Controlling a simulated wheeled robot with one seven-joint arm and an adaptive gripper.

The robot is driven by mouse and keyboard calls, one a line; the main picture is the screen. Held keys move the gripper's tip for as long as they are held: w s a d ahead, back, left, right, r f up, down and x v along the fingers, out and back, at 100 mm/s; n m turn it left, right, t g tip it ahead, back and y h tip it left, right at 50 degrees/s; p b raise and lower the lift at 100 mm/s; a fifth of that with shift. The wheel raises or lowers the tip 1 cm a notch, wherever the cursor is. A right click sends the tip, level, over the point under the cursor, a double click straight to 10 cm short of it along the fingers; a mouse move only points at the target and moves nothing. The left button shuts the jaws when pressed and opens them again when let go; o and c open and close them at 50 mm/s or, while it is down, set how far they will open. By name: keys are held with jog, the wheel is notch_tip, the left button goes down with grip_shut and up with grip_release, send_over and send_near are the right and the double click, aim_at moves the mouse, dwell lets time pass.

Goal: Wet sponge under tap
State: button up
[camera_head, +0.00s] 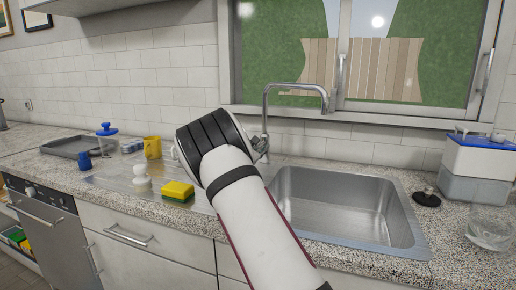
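A yellow sponge (178,190) with a dark green underside lies flat on the metal drainboard, left of my arm. The tap (296,87) is a tall grey spout behind the sink, and its end hangs over the basin. I see no water coming from it. The steel sink basin (345,208) looks empty in its visible part. My arm reaches up from the bottom across the left edge of the sink. My wrist hides my gripper, so its fingers and anything in them do not show. A grey part beside the wrist appears to be the tap's base.
A white bottle-like item (141,179) and a yellow mug (153,148) stand left of the sponge. A grey tray (78,147) lies farther left. A black stopper (427,197), a clear glass bowl (489,232) and a blue-lidded container (477,165) are right of the sink.

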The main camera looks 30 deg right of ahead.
jog(key=shift+d, duration=0.1)
grip_shut()
jog(key=shift+d+r+y+p, duration=0.1)
jog(key=shift+r+y+p, duration=0.25)
jog(key=shift+p, duration=0.35)
jog(key=shift+r+g+y+p, duration=0.1)
jog(key=shift+g+y+p, duration=0.25)
jog(key=shift+g+p, duration=0.2)
grip_release()
